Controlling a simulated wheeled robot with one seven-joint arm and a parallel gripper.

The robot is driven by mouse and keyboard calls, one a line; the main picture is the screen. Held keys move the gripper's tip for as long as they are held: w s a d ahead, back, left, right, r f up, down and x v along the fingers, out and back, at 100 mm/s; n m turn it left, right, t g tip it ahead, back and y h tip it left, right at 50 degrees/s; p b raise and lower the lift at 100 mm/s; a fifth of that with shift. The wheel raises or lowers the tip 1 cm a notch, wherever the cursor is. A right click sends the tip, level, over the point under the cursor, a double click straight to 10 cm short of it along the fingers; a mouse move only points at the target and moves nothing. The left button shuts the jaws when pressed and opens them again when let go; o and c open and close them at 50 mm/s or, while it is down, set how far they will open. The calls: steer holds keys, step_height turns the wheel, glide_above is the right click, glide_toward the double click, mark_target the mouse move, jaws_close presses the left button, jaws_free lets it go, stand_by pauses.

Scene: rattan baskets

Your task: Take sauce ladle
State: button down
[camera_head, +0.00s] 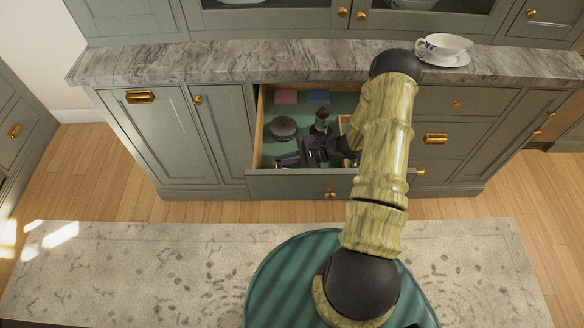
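My gripper (292,159) is black and reaches down into the open drawer (297,184) of the grey-green cabinet. Its fingers are small and dark here, and I cannot tell whether they are open or hold anything. I cannot make out a sauce ladle; it may be hidden under my gripper or arm. A dark round lidded item (283,128) lies in the drawer, just behind the gripper. A pink flat item (286,97) and a blue flat item (318,97) lie at the drawer's back.
A wooden-edged tray or divider (345,124) shows at the drawer's right, partly behind my arm. A white patterned cup (443,46) stands on a saucer (456,62) on the marble counter (220,60), close to my arm's elbow. A rug (130,270) covers the floor in front.

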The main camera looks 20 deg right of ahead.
steer(key=shift+r, duration=0.1)
step_height(320, 180, up, 18)
stand_by(0.7)
stand_by(0.4)
